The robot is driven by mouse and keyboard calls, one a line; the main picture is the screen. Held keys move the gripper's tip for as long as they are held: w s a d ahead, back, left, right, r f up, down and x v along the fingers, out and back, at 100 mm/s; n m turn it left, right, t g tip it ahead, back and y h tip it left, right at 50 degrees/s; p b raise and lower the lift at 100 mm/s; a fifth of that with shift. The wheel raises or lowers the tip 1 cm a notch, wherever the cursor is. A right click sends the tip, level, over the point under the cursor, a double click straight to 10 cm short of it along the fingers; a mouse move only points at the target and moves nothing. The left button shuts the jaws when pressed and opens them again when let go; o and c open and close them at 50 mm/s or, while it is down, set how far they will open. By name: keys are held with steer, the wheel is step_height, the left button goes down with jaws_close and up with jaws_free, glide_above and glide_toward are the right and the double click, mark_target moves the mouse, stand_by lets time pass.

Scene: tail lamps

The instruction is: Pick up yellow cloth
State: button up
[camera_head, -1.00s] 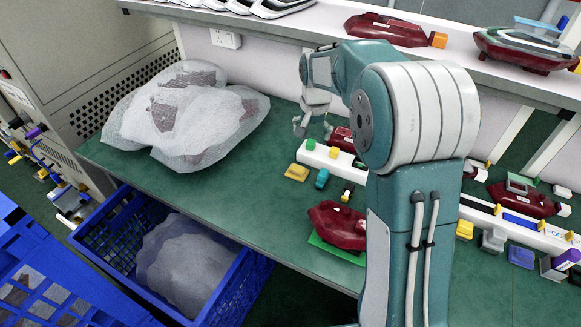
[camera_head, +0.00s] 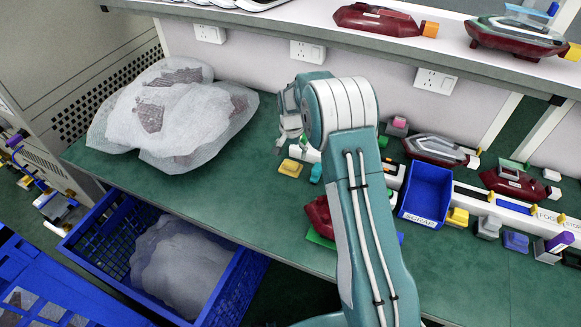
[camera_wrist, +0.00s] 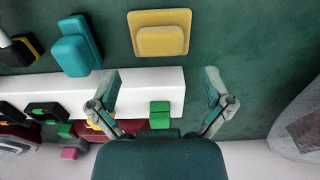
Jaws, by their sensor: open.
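The yellow cloth (camera_head: 290,167) lies flat on the green table in the head view, like a small folded square. In the wrist view the yellow cloth (camera_wrist: 160,35) shows whole near the top middle, beyond the fingertips. My gripper (camera_wrist: 162,88) is open and empty, with its two fingers spread wide. The cloth is apart from both fingers. In the head view my gripper (camera_head: 290,128) is over the table near the back wall, just behind the cloth; my arm partly hides it.
A teal block (camera_wrist: 76,46) lies beside the cloth. A white strip (camera_wrist: 140,92) carries a green block (camera_wrist: 160,113). White mesh bags (camera_head: 172,112) lie to the left. A blue bin (camera_head: 426,190) and dark red lamps (camera_head: 506,184) are to the right. A shelf (camera_head: 300,22) runs above.

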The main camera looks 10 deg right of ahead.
mark_target(291, 162)
steer(key=f, duration=0.4)
steer(key=shift+s+a+f, duration=0.15)
steer(key=shift+a+f, duration=0.05)
steer(key=shift+f, duration=0.2)
steer(key=c, duration=0.9)
steer(key=shift+o, duration=0.2)
steer(key=shift+r, duration=0.1)
steer(key=shift+r, duration=0.35)
step_height(291, 162, up, 3)
steer(key=shift+f, duration=0.2)
steer(key=s+d+r, duration=0.1)
steer(key=s+r, duration=0.8)
steer(key=s, duration=0.5)
steer(key=shift+d+r, duration=0.3)
steer(key=shift+d, duration=0.1)
